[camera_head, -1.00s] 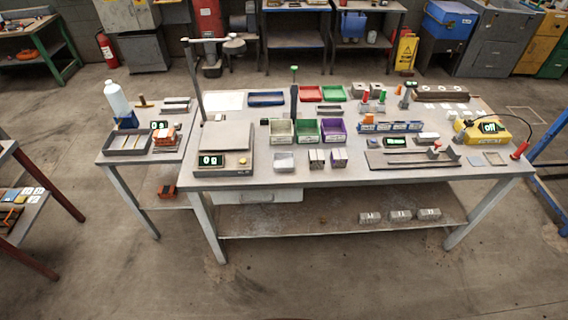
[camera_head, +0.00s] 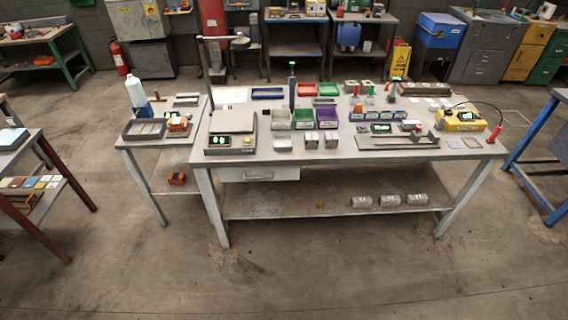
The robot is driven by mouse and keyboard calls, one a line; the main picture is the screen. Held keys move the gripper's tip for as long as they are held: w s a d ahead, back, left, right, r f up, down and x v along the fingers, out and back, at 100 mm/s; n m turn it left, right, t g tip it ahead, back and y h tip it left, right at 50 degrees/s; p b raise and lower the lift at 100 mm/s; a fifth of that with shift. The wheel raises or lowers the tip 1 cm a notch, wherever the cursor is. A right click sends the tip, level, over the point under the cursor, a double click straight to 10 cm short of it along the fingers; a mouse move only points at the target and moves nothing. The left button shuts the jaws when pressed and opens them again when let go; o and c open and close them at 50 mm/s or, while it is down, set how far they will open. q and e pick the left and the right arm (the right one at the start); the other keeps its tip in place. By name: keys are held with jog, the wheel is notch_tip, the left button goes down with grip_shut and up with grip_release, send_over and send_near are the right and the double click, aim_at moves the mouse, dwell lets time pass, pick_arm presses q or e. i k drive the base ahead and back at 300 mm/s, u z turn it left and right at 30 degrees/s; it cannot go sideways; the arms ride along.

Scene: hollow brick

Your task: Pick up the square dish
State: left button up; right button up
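A small pale, square dish (camera_head: 283,143) sits near the front edge of the grey workbench (camera_head: 330,171). Neither of my grippers shows in this view.
A scale (camera_head: 232,141) stands left of the dish, with a tall stand behind it. Green and purple bins (camera_head: 327,117) and a long tray (camera_head: 390,143) are to its right. The floor in front of the bench is clear.

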aim_at(283, 143)
jog(key=u, duration=0.15)
jog(key=k, duration=0.35)
jog(key=z, duration=0.8)
jog(key=i, duration=1.5)
jog(key=u, duration=0.65)
